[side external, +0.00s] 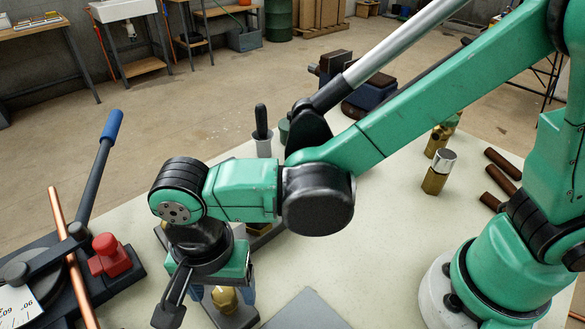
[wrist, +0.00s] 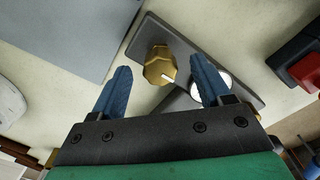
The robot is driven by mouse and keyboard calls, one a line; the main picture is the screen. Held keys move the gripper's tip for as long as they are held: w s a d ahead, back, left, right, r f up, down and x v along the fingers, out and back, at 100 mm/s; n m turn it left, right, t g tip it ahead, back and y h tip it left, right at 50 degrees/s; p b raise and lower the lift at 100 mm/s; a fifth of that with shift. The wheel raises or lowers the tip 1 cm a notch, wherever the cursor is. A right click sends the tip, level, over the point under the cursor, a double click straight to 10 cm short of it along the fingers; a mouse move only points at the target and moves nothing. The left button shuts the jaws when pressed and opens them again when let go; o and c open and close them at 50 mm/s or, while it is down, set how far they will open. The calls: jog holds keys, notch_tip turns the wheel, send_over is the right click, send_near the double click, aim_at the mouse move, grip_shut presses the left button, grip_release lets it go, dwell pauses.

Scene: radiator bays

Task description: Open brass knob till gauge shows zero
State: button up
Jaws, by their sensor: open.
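The brass knob (wrist: 160,65) with a white pointer mark sits on a dark grey plate (wrist: 196,40) in the wrist view. It also shows low in the side view (side external: 224,299). My gripper (wrist: 160,66) is open, its blue fingers on either side of the knob with a visible gap to each. In the side view my gripper (side external: 222,296) points down over the knob. A white round face, probably the gauge (wrist: 225,84), is partly covered by the right finger in the wrist view. Its needle and reading cannot be made out.
A red block (side external: 104,256) and a blue-handled lever tool (side external: 104,150) stand at the left with a copper pipe (side external: 67,244). A brass cylinder with a silver top (side external: 437,173) stands at the right. A flat grey sheet (side external: 304,312) lies beside the plate.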

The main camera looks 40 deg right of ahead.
jog(key=shift+f, duration=0.35)
grip_shut()
